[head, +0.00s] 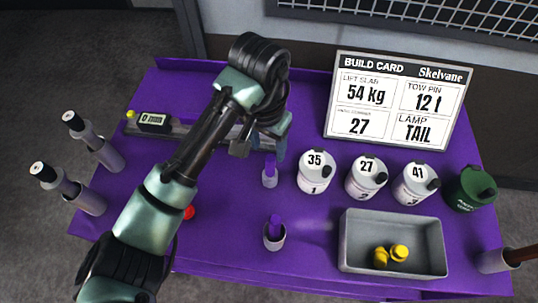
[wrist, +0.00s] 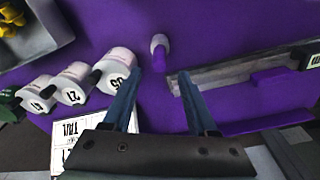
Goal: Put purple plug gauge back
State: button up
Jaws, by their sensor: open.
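A small purple-topped piece with a pale grey body (head: 270,172), which looks like the purple plug gauge, is at the middle of the purple table. It also shows in the wrist view (wrist: 159,48), just beyond my fingertips. I cannot tell whether it stands or lies. A grey cup (head: 274,242) with a purple piece (head: 275,223) upright in it stands nearer the table's front edge. My gripper (head: 265,146) is partly hidden by my arm in the head view. In the wrist view my gripper (wrist: 157,78) is open, with nothing between its fingers.
Three white numbered bottles (head: 314,176) stand to the right. A grey tray (head: 345,250) holds yellow parts, and a green canister (head: 470,190) is beyond. A grey rail (wrist: 225,72) with a digital readout (head: 153,121) is at the left. A white card (head: 398,100) stands behind.

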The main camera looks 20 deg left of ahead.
jog(key=shift+s+r, duration=0.2)
jog(key=shift+r, duration=2.15)
jog(key=w+d+r+m+t+h, duration=0.1)
jog(key=w+d+r+t, duration=0.4)
jog(key=r, duration=0.4)
jog(key=w+d+r+m+t+h, duration=0.1)
jog(key=w+d+r+t+h, duration=0.2)
jog(key=d+r, duration=0.45)
jog(key=w+d+r+t, duration=0.5)
jog(key=r+t, duration=0.1)
jog(key=r, duration=0.4)
jog(key=s+a+r+n+t+y, duration=0.1)
jog(key=s+r+t+y, duration=0.1)
jog(key=s+r+t, duration=0.4)
jog(key=s+a+r+n+t+y, duration=0.2)
jog(key=s+r+t, duration=0.4)
jog(key=s+r, duration=0.5)
notch_tip(320, 180, up, 5)
jog(key=shift+a+f, duration=0.1)
jog(key=shift+a, duration=0.05)
